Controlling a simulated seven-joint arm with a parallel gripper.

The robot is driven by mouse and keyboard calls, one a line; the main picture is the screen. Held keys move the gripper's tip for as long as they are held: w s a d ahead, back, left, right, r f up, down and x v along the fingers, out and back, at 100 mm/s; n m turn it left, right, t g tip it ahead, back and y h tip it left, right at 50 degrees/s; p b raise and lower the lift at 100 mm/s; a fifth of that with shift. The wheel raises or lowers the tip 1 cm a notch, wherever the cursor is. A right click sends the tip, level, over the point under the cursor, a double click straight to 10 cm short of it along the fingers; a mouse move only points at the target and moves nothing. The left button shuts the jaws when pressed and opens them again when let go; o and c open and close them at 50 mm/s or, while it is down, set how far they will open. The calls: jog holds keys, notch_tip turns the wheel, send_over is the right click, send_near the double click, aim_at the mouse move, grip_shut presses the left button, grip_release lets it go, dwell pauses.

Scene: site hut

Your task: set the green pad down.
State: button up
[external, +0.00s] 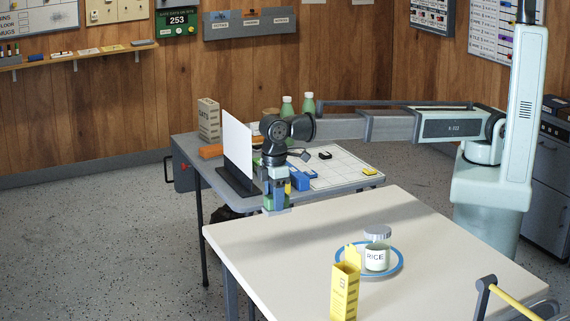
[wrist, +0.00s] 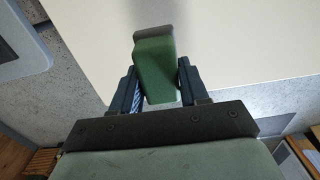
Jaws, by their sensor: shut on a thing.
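The green pad (wrist: 154,72) is a block with a grey end, held between the two fingers of my gripper (wrist: 158,88) in the wrist view. My gripper (external: 275,194) is shut on it and points down at the back edge of the cream table (external: 260,245) in the external view. The pad also shows there, small, low between the fingers (external: 268,201). In the wrist view its grey end reaches over the cream tabletop. I cannot tell whether its underside touches the table.
A yellow carton (external: 344,292) stands near the front edge. Behind, a grey table (external: 190,148) carries a white upright panel (external: 237,147) and blue blocks (external: 300,180). The cream table's left part is clear.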

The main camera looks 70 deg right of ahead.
jog(key=s+a, duration=0.3)
jog(key=a, duration=0.5)
jog(key=f, duration=0.9)
jog(key=shift+w+a+f, duration=0.3)
jog(key=shift+w+f, duration=0.05)
jog(key=shift+f, duration=0.15)
jog(key=o, duration=1)
jog(key=shift+o, duration=0.2)
notch_tip(320, 180, up, 12)
jog(key=shift+r, duration=0.2)
